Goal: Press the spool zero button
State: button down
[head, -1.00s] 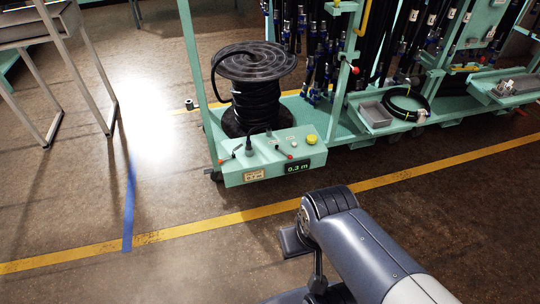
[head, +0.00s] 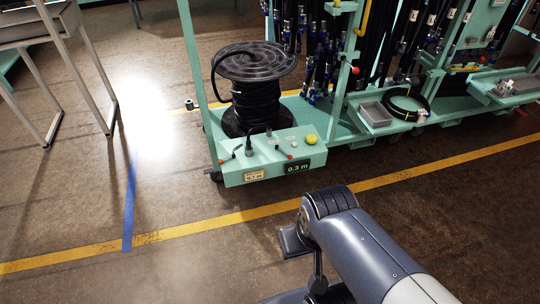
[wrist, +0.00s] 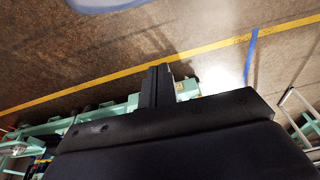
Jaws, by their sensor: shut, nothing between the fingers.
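The control panel (head: 232,178) is a pale green box at the front of the hose cart, below the spool. On its top are a large yellow-green button (head: 311,139), a small red knob (head: 290,157) and a black knob (head: 248,148). The labels are too small to read, so I cannot tell which control is spool zero. A display (head: 298,168) on its front reads 0.3 m. My gripper (wrist: 157,72) shows in the wrist view with its dark fingers together and empty, partly covering the green cart. In the head view my arm stands in front of the panel, apart from it.
A black hose spool (head: 256,95) stands on the cart behind the panel. Hanging hoses (head: 320,55) and a grey tray (head: 374,114) are to the right. A metal-legged table (head: 60,60) is at the left. The floor before the cart is clear, with a yellow line (head: 190,229).

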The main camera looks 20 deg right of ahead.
jog(key=shift+s+f, duration=0.1)
jog(key=shift+s, duration=0.05)
jog(key=w+a+f+m+t+y+b, duration=0.1)
jog(key=w+a+f+m+y+b, duration=0.25)
jog(key=w+a+f+b, duration=0.35)
jog(key=w+a+f+m+y+b, duration=0.3)
jog(key=w+a+f+m+b, duration=0.15)
jog(key=w+f+b, duration=0.45)
jog(key=w+a+f+m+t+b, duration=0.1)
jog(key=w+f+m+b, duration=0.4)
jog(key=f, duration=0.5)
jog(key=w+a+f+m+t+b, duration=0.1)
jog(key=w+f+m+b, duration=0.3)
jog(key=w+f, duration=0.6)
jog(key=t+b, duration=0.1)
jog(key=b, duration=0.1)
jog(key=shift+a+f+m+b, duration=0.3)
jog(key=shift+a+m, duration=0.05)
jog(key=shift+m, duration=0.05)
jog(key=shift+w, duration=0.15)
